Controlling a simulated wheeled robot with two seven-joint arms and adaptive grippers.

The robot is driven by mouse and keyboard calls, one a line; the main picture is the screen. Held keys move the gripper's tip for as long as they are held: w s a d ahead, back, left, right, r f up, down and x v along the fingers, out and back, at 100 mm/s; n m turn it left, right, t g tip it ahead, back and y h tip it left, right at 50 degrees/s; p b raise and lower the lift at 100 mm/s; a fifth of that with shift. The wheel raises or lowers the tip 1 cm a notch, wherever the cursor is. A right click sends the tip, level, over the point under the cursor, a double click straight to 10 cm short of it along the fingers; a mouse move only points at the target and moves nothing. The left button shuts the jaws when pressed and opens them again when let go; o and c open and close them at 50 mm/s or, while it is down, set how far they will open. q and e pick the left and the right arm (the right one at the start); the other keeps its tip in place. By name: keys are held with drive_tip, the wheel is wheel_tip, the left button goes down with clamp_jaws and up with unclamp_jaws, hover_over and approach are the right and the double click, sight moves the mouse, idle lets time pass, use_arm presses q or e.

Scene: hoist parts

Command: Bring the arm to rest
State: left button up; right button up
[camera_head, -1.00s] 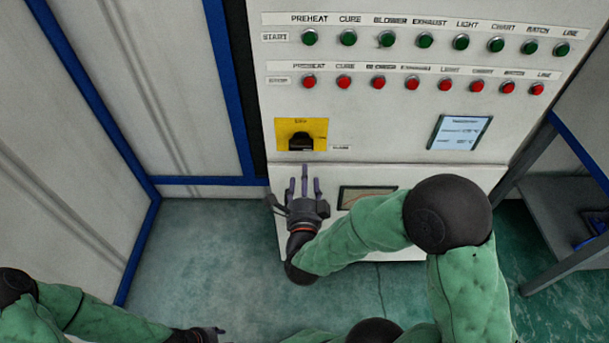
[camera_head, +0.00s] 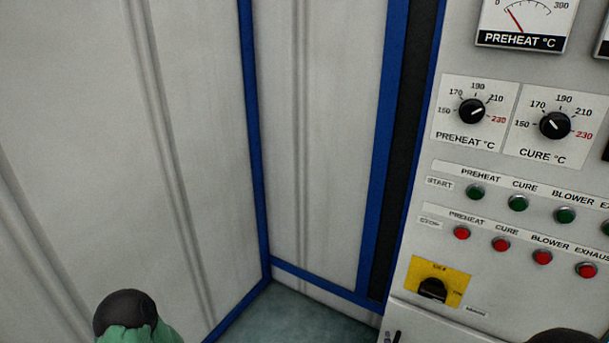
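The arm shows only in parts in the head view. The black joint and green sleeve of my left arm are at the bottom left edge, and the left gripper is out of view. A black joint of my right arm is at the bottom right edge. The tips of my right gripper (camera_head: 392,337) just show at the bottom edge, below the yellow switch plate and in front of the panel's lower part. Most of that gripper is cut off, so its opening cannot be told. I see nothing held.
The control panel (camera_head: 424,215) stands on the right, with a black rotary switch (camera_head: 433,289) on a yellow plate, green and red buttons, two dials and a gauge. Pale walls with blue frames close off the left and middle. A little green floor (camera_head: 300,320) shows between.

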drive_tip(key=s+a+f+n+g+y, duration=0.2)
drive_tip(key=a+f+n+g, duration=0.15)
drive_tip(key=f, duration=0.25)
drive_tip(key=s+a+f+n+g+y, duration=0.2)
drive_tip(key=a+f+n, duration=0.15)
drive_tip(key=f, duration=0.25)
drive_tip(key=s+a+f+n+g+y, duration=0.1)
drive_tip(key=s+a+f+n+g, duration=0.1)
drive_tip(key=s+f, duration=0.3)
drive_tip(key=s+a+f+n+g+y+p, duration=0.1)
drive_tip(key=s+a+f+n+g+y, duration=0.1)
drive_tip(key=s, duration=0.6)
wheel_tip(320, 180, down, 3)
drive_tip(key=a+n+g, duration=0.1)
drive_tip(key=n+g, duration=0.1)
drive_tip(key=n, duration=0.1)
drive_tip(key=shift+s+a+g, duration=0.3)
drive_tip(key=shift+a+g, duration=0.05)
